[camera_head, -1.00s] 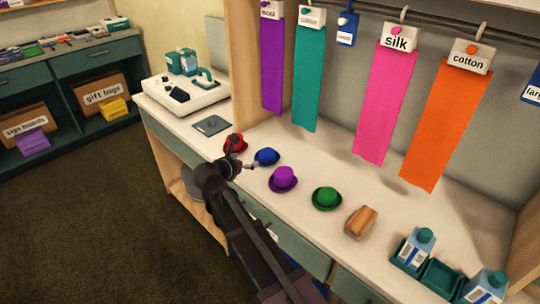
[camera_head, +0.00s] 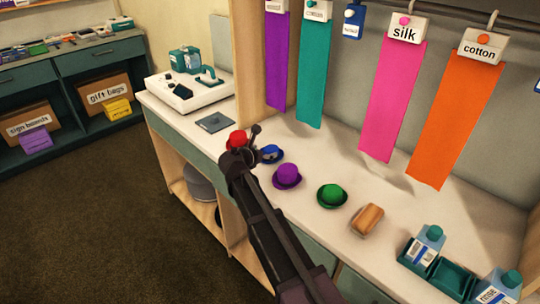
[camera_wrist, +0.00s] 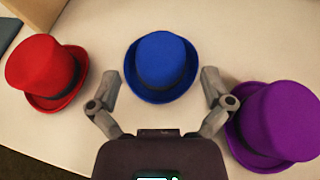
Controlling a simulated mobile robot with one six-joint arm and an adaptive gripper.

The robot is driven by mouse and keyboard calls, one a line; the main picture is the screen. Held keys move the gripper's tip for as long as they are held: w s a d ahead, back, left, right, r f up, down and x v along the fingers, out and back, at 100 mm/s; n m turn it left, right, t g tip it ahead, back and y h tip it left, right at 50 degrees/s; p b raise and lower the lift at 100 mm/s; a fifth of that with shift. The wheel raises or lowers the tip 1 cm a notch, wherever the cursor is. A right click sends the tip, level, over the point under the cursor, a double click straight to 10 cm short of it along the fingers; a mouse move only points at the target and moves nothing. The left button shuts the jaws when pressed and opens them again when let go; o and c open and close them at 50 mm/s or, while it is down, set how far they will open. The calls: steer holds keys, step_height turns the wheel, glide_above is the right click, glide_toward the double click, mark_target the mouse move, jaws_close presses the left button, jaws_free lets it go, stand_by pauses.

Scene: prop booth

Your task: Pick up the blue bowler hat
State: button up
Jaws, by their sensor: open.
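The blue bowler hat (camera_wrist: 160,62) sits upright on the pale counter, centred in the wrist view just beyond my open gripper (camera_wrist: 163,82). The fingers are spread to its left and right, and nothing is held between them. In the head view the blue hat (camera_head: 271,154) is partly hidden by my gripper (camera_head: 256,143), which is over the counter's front part. A red hat (camera_wrist: 45,70) stands to its left and a purple hat (camera_wrist: 278,122) to its right, close to my right finger.
A green hat (camera_head: 332,195), a wooden-backed brush (camera_head: 367,219) and teal trays with bottles (camera_head: 452,276) lie further right on the counter. Fabric strips (camera_head: 393,100) hang behind. A grey square pad (camera_head: 215,122) lies to the left.

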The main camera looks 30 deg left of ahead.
mark_target(271, 148)
steer(key=shift+w, duration=0.2)
steer(key=shift+b+x, duration=0.95)
steer(key=shift+x, duration=1.55)
steer(key=c, duration=0.9)
